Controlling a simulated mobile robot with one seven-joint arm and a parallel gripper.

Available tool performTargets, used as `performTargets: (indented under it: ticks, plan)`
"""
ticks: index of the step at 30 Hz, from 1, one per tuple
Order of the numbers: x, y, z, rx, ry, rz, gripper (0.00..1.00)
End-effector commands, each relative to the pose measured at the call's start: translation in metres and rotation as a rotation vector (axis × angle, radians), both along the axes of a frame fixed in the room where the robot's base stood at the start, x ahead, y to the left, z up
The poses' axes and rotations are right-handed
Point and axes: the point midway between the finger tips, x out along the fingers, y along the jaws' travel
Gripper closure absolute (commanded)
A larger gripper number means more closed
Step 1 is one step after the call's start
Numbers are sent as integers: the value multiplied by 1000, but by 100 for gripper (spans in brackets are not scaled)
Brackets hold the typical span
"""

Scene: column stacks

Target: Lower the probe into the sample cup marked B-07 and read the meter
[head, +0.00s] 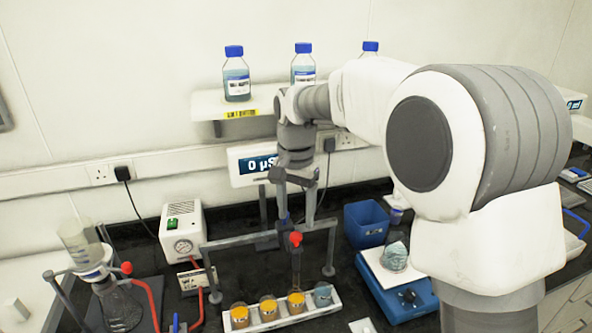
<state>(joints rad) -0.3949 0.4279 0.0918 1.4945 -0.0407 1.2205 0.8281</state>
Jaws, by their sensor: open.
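The meter (256,163) on the back wall reads "0 µS", its right end hidden by my arm. A white rack (286,322) on the bench holds a row of sample cups: orange cups (240,315), (268,306), (296,302) and a grey-blue one (322,294) at the right end. I cannot read their marks, so I cannot tell which is B-07. A slim upright thing with a red knob (295,239), seemingly the probe, stands above the third cup; whether its tip is inside is unclear. My gripper (297,220) is open, pointing down, its fingers around or just above the knob.
A grey stand frame (240,240) spans the rack. A white pump box (184,235) and a filter flask (120,305) with red tubing stand at left. A blue stirrer (405,297) and a blue bin (366,224) are at right. Bottles (236,78) stand on a wall shelf.

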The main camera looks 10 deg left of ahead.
Motion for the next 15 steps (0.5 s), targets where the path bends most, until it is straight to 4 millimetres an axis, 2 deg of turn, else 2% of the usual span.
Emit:
performTargets:
  ticks: [1,9,15]
  plan:
    - [1,1,14,3,-6,0,36]
    - [1,0,81,2,-5,0,36]
    - [0,0,115,2,-3,0,36]
